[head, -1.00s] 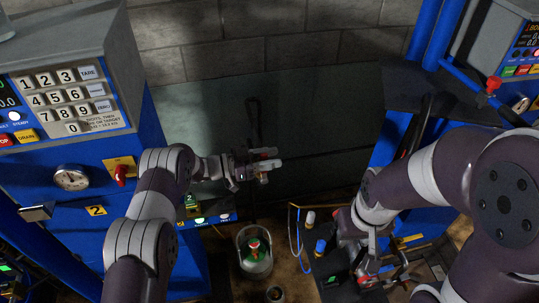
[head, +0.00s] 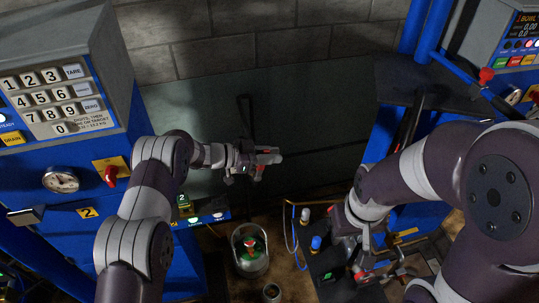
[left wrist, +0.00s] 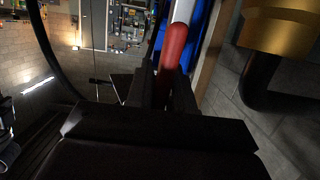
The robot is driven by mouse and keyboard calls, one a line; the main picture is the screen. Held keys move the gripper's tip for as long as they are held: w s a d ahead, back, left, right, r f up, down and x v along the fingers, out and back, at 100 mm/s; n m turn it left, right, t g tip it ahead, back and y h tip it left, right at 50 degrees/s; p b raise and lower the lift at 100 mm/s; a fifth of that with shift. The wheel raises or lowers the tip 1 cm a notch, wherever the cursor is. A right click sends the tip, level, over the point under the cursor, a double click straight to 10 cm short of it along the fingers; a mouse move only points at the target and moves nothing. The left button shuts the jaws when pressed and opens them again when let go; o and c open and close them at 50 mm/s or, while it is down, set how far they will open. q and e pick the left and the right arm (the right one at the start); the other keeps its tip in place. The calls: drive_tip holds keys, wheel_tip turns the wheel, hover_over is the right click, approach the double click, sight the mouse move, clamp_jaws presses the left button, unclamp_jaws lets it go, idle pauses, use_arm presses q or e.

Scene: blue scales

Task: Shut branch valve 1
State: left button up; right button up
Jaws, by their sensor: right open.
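My left gripper (head: 262,164) is at the centre of the head view, in front of the dark grey wall panel. In the left wrist view, a red rod with a whitish end (left wrist: 174,48) shows between its dark jaws (left wrist: 166,90); whether they grip it is unclear. A brass fitting (left wrist: 278,28) with a black pipe is at the right of that view. A red valve handle (head: 111,175) on a yellow plate is on the left blue cabinet, above a "2" label (head: 88,212). No label marks branch valve 1. My right gripper (head: 372,268) is open, low over a dark stand.
A clear container (head: 250,262) with a green and red item stands at bottom centre, a small cup (head: 272,292) in front of it. A gauge (head: 61,180) and keypad are on the left cabinet. A red knob (head: 486,76) is at upper right. White and blue capped items stand near my right gripper.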

use_arm(q)
drive_tip(key=shift+o, duration=0.8)
drive_tip(key=shift+a, duration=0.15)
